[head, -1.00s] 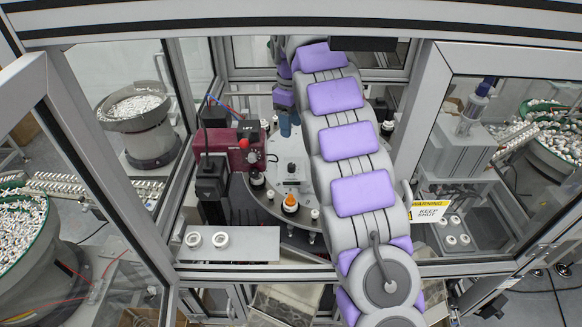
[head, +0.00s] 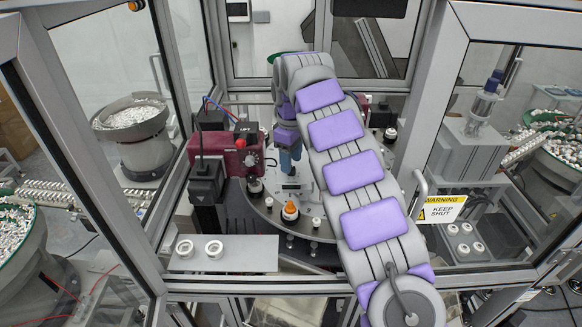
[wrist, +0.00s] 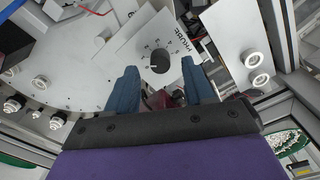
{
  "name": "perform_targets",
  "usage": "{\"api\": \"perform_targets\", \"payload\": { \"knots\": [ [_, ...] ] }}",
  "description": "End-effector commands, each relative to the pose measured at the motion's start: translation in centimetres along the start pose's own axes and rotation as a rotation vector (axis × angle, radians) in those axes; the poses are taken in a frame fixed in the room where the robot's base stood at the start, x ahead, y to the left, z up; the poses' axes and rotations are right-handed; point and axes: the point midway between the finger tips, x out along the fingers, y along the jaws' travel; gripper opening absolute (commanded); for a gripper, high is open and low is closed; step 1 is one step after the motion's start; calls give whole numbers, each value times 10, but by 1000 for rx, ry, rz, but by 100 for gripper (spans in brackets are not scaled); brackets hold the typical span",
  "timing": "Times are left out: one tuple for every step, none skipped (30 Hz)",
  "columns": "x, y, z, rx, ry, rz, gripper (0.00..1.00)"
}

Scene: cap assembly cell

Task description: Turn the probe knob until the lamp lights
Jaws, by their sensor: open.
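The probe knob (wrist: 160,60) is a round black knob on a white lettered plate (wrist: 145,40) with dial marks around it. In the wrist view it appears between the tips of my gripper (wrist: 158,66), whose two blue-grey fingers stand apart with nothing held. I cannot tell how far beyond the tips the knob is. In the head view my gripper (head: 288,163) points down over the white panel (head: 291,187) and hides the knob. I cannot make out a lit lamp in either view.
A maroon unit (head: 232,157) with a red top piece stands left of my gripper. A plate with two white rings (head: 240,252) is at front left. Cell frame posts flank the arm.

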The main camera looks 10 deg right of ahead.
Motion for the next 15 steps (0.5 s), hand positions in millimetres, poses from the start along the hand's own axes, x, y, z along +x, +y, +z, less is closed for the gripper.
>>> {"api": "perform_targets", "payload": {
  "knots": [
    [5, 0, 0, 1, -2, -2, 53],
    [8, 0, 0, 1, -1, -1, 53],
    [11, 0, 0, 1, 0, -1, 53],
    [13, 0, 0, 1, 0, 0, 53],
    [15, 0, 0, 1, 0, 0, 53],
    [17, 0, 0, 1, 0, 0, 53],
    [18, 0, 0, 1, 0, 1, 53],
    [19, 0, 0, 1, 0, 1, 53],
    [20, 0, 0, 1, 1, 1, 53],
    [21, 0, 0, 1, 1, 2, 53],
    [22, 0, 0, 1, 1, 2, 53],
    [22, 0, 0, 1, 1, 2, 53],
    [23, 0, 0, 1, 2, 2, 53],
    [23, 0, 0, 1, 2, 2, 53],
    [23, 0, 0, 1, 2, 2, 53]
  ]
}}
